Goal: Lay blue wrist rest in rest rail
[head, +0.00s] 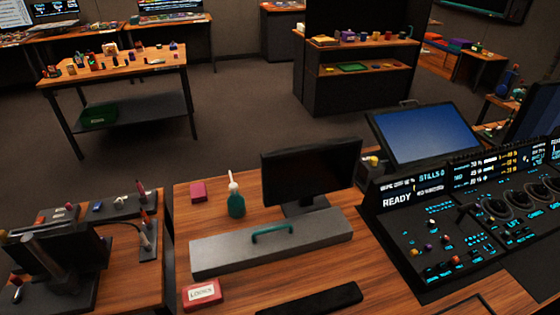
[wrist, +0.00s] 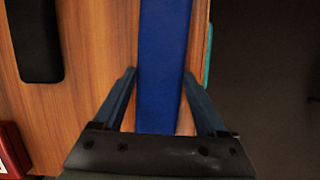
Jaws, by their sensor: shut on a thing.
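The blue wrist rest (wrist: 164,35) is a long, flat blue strip in the wrist view. It runs from the top edge down between the fingers of my gripper (wrist: 159,76), which is shut on it. Wood shows on the left of the strip and a thin slice of wood on its right. I cannot tell how high the strip is above the wood. Neither my gripper nor the blue wrist rest shows in the head view. A black bar (head: 312,299) lies on the desk's near part; I cannot tell whether it is the rest rail.
The desk (head: 245,290) holds a grey case (head: 320,245) with a teal handle, a red box (head: 202,295), a green bottle (head: 236,203) and a monitor (head: 310,170). A control panel (head: 470,225) stands at the right. The wrist view shows a black pad (wrist: 36,40) at left.

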